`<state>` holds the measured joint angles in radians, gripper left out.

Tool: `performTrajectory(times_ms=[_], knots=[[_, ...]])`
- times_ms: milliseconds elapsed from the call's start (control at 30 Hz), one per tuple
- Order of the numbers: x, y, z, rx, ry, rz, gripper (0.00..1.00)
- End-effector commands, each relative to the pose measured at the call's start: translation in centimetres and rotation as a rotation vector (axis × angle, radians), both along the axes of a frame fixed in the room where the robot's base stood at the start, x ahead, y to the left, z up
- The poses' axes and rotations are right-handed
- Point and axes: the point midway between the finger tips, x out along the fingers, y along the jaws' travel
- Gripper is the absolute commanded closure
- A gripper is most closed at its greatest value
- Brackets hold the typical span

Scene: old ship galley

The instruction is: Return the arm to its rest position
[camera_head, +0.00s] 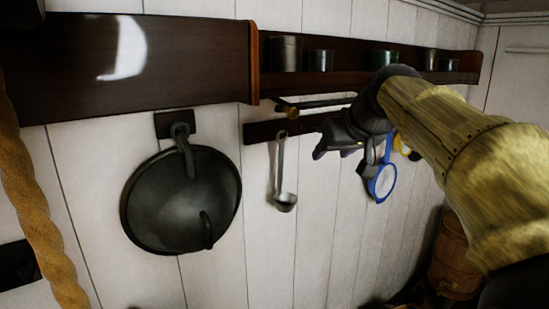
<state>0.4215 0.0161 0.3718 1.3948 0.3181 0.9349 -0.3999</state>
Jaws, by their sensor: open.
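My arm comes in from the right edge of the head view, with a brass-coloured link in front. It ends in my dark gripper (322,148), held up in front of the white plank wall near the hanging rail. The gripper's jaws are open and nothing shows between them. A metal ladle (283,180) hangs to the left of the gripper, apart from it in the picture. A blue-rimmed round utensil (382,182) shows just below and right of the gripper, partly hidden by it. A yellow piece (402,147) is mostly hidden behind my arm.
A dark wooden shelf (262,60) with several cups (286,53) runs above the gripper. The utensil rail (262,132) is fixed below it. A large dark pan (181,198) hangs at left. A rope (28,180) is at the left edge. A wooden barrel (455,255) stands lower right.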

Motion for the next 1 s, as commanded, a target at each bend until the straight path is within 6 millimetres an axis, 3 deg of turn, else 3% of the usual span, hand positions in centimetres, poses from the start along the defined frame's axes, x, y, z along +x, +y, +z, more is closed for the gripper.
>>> performTrajectory(times_ms=[100, 467, 767, 1000], knots=[[-0.1, -0.3, -5.0, -0.001, 0.078, -0.040, 0.51], [-3.4, -1.4, -18.7, -0.025, 0.279, -0.151, 0.51], [-9.5, -2.0, -29.1, -0.061, 0.434, -0.214, 0.51], [-16.1, -2.3, -36.0, -0.092, 0.551, -0.246, 0.51]])
